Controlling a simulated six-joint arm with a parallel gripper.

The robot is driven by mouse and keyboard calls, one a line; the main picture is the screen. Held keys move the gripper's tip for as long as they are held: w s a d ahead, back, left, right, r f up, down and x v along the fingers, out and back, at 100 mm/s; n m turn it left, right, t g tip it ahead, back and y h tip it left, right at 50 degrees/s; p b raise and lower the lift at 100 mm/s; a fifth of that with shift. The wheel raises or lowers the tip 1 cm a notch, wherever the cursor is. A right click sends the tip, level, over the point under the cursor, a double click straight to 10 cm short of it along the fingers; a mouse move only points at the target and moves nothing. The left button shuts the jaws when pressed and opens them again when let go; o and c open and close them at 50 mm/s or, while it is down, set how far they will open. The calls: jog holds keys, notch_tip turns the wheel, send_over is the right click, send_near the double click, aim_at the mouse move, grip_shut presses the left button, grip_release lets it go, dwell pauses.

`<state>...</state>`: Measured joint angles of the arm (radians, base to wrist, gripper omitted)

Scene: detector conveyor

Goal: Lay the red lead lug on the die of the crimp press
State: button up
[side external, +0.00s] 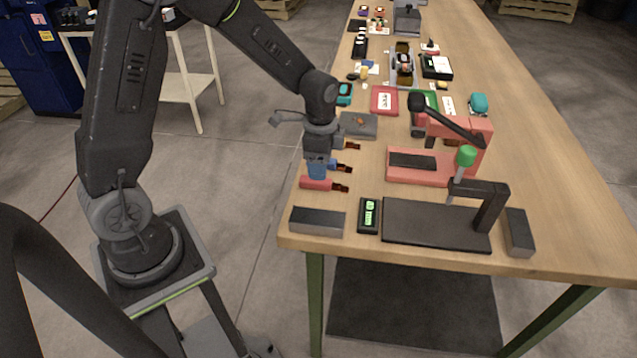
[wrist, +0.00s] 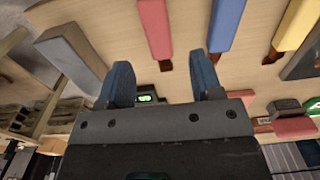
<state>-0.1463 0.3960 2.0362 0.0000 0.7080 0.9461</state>
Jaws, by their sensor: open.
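The red lead lug (side external: 316,184) lies on the wooden table near its left edge, its copper end pointing right. It shows at the top of the wrist view (wrist: 153,26). My gripper (side external: 317,172) has blue fingers and points down close to the red lug. In the wrist view my gripper (wrist: 162,82) is open, with nothing held between its fingers. A red press (side external: 430,167) with a black lever and a dark plate stands to the right. A black stand (side external: 435,224) with a green knob is nearer the front. I cannot tell for certain which is the crimp press.
A grey block (side external: 317,222) and a small meter (side external: 369,215) with a lit green display sit at the table's front edge. Trays and parts crowd the far table; its right side is clear.

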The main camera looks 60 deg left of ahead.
aim_at(324, 184)
jog(key=f, duration=0.5)
jog(key=shift+s+a, duration=0.1)
jog(key=shift+s, duration=0.1)
jog(key=shift+c, duration=0.2)
jog(key=c, duration=1)
jog(key=shift+o, duration=0.2)
jog(key=shift+r, duration=0.15)
